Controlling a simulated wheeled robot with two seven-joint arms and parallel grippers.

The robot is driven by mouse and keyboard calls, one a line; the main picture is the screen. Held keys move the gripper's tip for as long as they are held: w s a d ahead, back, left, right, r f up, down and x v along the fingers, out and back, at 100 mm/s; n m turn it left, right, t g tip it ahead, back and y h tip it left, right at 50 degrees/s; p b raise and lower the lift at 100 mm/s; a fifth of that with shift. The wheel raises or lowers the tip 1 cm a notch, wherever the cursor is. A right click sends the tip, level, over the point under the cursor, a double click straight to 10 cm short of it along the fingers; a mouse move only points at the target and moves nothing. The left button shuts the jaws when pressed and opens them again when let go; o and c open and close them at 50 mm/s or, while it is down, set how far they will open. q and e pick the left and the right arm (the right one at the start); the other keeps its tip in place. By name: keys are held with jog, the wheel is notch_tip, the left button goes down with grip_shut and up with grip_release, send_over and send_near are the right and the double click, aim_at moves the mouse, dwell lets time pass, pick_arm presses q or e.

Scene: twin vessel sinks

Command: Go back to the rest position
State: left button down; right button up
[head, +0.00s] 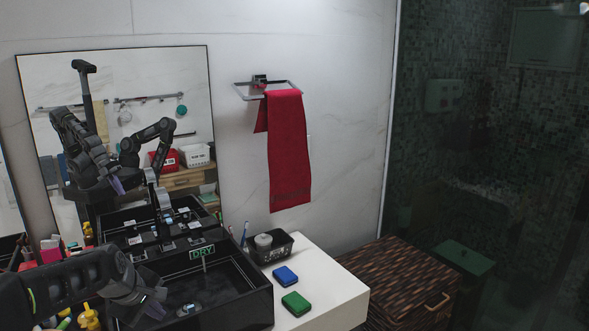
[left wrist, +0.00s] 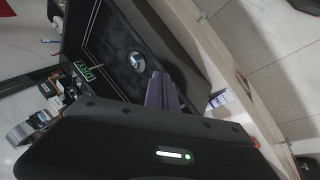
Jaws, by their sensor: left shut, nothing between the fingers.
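My left arm comes in from the lower left of the head view, and its gripper (head: 152,300) is over the left part of the black vessel sink (head: 247,304). In the left wrist view the fingers of my left gripper (left wrist: 163,90) are together with nothing between them. They point toward the black sink (left wrist: 110,45), whose drain shows beyond the fingertips. A green DRY sign (head: 202,252) stands at the sink. My right gripper does not show directly in either view.
A blue sponge (head: 285,276) and a green sponge (head: 296,303) lie on the white counter (head: 335,292). A black basket (head: 270,247) stands behind them. A red towel (head: 287,150) hangs on the wall. A mirror (head: 200,80) reflects my arms. A woven hamper (head: 400,280) stands right of the counter.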

pick_arm(q)
jog(key=s+d+f+m+h, duration=0.1)
jog(key=s+d+f+m, duration=0.3)
jog(key=d+f, duration=0.55)
jog(key=s+d+f+m+h, duration=0.15)
jog(key=d+f+m, duration=0.45)
jog(key=f, duration=0.7)
jog(key=s+d+f+g, duration=0.1)
jog(key=s+d+f, duration=0.3)
jog(key=s, duration=0.4)
jog(key=s+d+f+m+g+h, duration=0.1)
jog(key=s+d+f, duration=0.3)
jog(key=s, duration=0.5)
jog(key=s+d+f+m+g, duration=0.1)
jog(key=s+d+f+g, duration=0.2)
jog(key=s, duration=0.5)
jog(key=d+f, duration=0.1)
jog(key=d, duration=0.1)
jog(key=shift+s+d+f, duration=0.2)
jog(key=shift+d+f, duration=0.2)
